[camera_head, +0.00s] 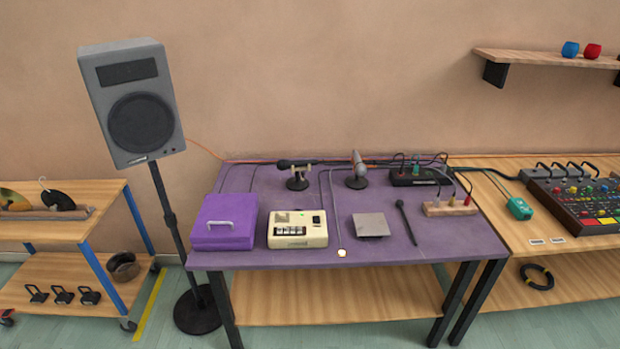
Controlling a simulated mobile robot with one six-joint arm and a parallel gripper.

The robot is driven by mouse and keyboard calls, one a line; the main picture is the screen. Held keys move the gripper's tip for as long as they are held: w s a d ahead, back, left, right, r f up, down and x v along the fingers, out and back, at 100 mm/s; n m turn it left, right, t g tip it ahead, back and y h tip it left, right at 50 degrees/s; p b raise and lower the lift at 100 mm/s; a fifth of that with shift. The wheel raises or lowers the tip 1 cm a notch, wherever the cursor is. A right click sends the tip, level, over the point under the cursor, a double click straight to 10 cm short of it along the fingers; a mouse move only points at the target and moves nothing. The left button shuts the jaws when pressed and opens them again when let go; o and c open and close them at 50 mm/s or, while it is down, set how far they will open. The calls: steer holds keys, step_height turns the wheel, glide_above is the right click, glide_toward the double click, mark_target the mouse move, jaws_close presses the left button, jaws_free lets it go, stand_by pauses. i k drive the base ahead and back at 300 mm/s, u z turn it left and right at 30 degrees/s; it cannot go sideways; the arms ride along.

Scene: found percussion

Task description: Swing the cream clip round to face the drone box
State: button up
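A small cream clip (295,171) sits on a short black round-based stand (297,184) near the back left of the purple table (340,205). A black microphone (284,164) lies level across it, head to the left. Which box is the drone box is not clear. A cream box (298,230) with keys and a small green light stands at the front, below the clip in the picture. A black box (418,176) with cables stands at the back right. My gripper is not in view.
A purple case (225,222) with a handle is left of the cream box. A second microphone (357,165) stands right of the clip. A grey speaker (132,100) stands left of the table.

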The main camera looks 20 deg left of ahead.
mark_target(301, 169)
steer(key=z, duration=0.1)
steer(key=k, duration=1.15)
steer(key=u, duration=0.9)
steer(key=i, duration=1)
steer(key=u, duration=0.05)
